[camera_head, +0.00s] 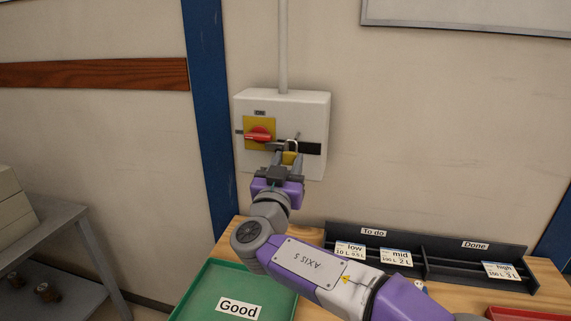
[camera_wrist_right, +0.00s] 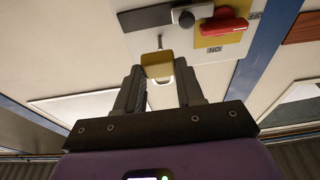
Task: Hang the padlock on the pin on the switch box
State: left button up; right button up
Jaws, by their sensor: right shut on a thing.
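The padlock (camera_head: 290,158) has a yellow body and a silver shackle pointing up. My right gripper (camera_head: 283,160) is shut on it, in front of the white switch box (camera_head: 312,112). The box has a red knob (camera_head: 258,134) on a yellow plate and a dark strip (camera_head: 312,149). In the right wrist view, which is upside down, the padlock body (camera_wrist_right: 157,60) is between the fingers. A thin metal pin (camera_wrist_right: 160,42) shows just beyond it on the box. I cannot tell whether the shackle is around the pin. My left gripper is out of view.
Below the box is a wooden table (camera_head: 315,236) with a green tray (camera_head: 198,284) marked Good. A dark divided rack (camera_head: 440,249) with labels stands behind my right arm. A blue post (camera_head: 207,90) is left of the box.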

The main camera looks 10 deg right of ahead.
jog(key=shift+w+d, duration=0.25)
jog(key=shift+w, duration=0.4)
jog(key=shift+w+d+f+p, duration=0.1)
jog(key=shift+w+d+p, duration=0.15)
jog(key=shift+w+p, duration=0.35)
jog(key=shift+w+d+p, duration=0.25)
jog(key=shift+w+p, duration=0.3)
jog(key=shift+p, duration=0.05)
jog(key=shift+f+p+x, duration=0.2)
jog(key=shift+p+x, duration=0.75)
jog(key=shift+p, duration=0.1)
jog(key=shift+w+d, duration=0.15)
jog(key=shift+w, duration=0.1)
jog(key=shift+w+d+f+b, duration=0.15)
jog(key=shift+w+f+b, duration=0.1)
jog(key=shift+w+b, duration=0.4)
jog(key=shift+s+b, duration=0.1)
jog(key=shift+b, duration=0.65)
